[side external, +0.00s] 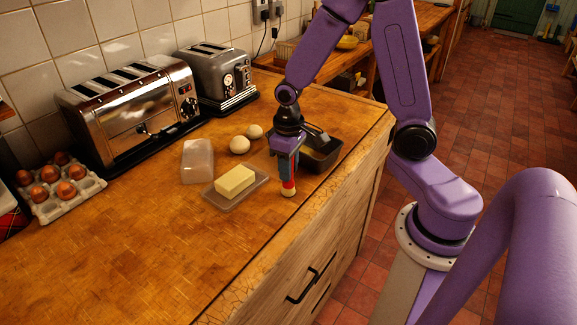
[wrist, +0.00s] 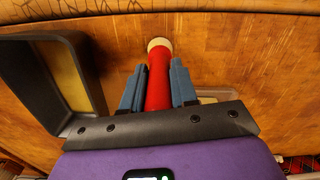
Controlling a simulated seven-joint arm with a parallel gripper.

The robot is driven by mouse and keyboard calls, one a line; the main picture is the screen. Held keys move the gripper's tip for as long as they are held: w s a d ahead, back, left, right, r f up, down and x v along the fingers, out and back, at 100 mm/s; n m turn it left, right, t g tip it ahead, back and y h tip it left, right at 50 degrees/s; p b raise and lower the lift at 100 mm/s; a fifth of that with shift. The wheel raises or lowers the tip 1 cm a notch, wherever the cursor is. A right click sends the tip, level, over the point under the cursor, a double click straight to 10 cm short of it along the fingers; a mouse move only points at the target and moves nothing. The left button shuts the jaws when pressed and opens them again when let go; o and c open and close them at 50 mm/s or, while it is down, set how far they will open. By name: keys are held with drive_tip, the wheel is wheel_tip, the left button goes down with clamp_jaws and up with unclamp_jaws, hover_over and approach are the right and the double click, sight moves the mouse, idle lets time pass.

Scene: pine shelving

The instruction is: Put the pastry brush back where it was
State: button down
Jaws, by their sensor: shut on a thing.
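The pastry brush (side external: 288,190) shows as a red shaft with a cream-coloured end, upright under my gripper (side external: 287,170) near the counter's front edge. In the wrist view the red brush (wrist: 158,88) lies between the two blue-grey fingers of my gripper (wrist: 158,70), which is shut on it. Its cream end points away from my gripper, down toward the wood. I cannot tell whether that end touches the counter. The brush's upper part is hidden by the gripper.
A dark loaf tin (side external: 326,163) stands close to the right of my gripper. A butter dish (side external: 222,200) with butter (side external: 235,180) is close on the left, its clear cover (side external: 197,161) behind. Two pale round things (side external: 239,145) lie behind. The front-left counter (side external: 130,260) is clear.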

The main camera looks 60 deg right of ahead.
drive_tip(key=shift+f, duration=0.2)
drive_tip(key=c, duration=0.9)
unclamp_jaws()
drive_tip(key=shift+r, duration=0.1)
